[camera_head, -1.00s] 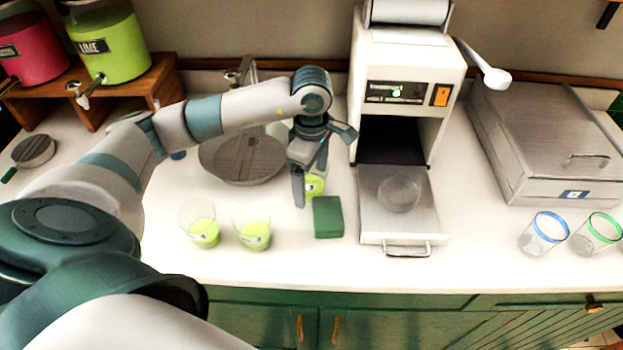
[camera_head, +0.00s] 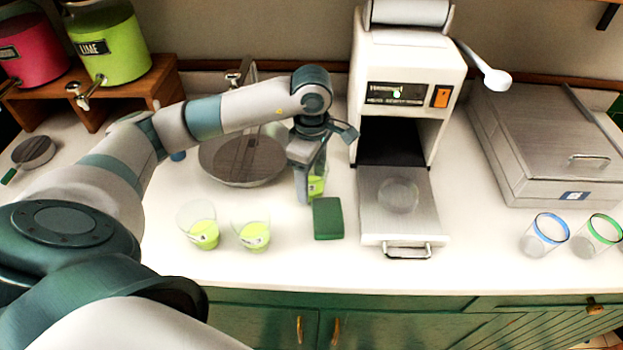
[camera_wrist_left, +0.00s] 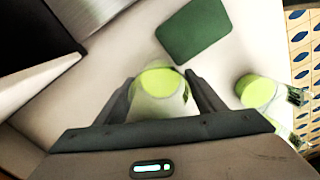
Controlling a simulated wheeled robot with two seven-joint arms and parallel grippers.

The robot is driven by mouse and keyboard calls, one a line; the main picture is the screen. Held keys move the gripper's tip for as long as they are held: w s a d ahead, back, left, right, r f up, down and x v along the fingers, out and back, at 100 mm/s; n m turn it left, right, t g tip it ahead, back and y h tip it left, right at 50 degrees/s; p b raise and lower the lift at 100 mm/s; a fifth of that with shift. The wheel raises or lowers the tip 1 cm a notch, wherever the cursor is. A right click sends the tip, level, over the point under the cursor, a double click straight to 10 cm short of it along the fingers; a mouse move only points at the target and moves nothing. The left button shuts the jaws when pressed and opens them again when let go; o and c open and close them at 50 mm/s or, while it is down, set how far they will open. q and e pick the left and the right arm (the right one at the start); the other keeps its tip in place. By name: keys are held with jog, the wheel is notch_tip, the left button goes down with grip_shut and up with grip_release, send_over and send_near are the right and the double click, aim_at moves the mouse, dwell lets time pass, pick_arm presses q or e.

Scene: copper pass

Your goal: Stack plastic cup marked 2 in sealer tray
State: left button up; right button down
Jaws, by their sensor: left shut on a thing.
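A clear plastic cup with lime-green contents (camera_head: 318,185) stands on the counter left of the sealer, partly hidden by my gripper. My left gripper (camera_head: 309,190) is shut on this cup, which also shows between the fingers in the left wrist view (camera_wrist_left: 160,88). Its mark is too small to read surely. The sealer tray (camera_head: 378,222) is pulled out at the front of the white sealer (camera_head: 405,65), with a round empty opening. Two more lime-filled cups, one at the left (camera_head: 203,235) and one beside it (camera_head: 252,236), stand on the counter. My right gripper is out of view.
A round sink (camera_head: 240,165) is behind the cups. A metal box (camera_head: 545,140), a blue-rimmed cup (camera_head: 545,235) and a green-rimmed cup (camera_head: 597,236) are at the right.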

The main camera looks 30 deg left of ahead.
pick_arm(q)
jog(key=shift+r, duration=0.15)
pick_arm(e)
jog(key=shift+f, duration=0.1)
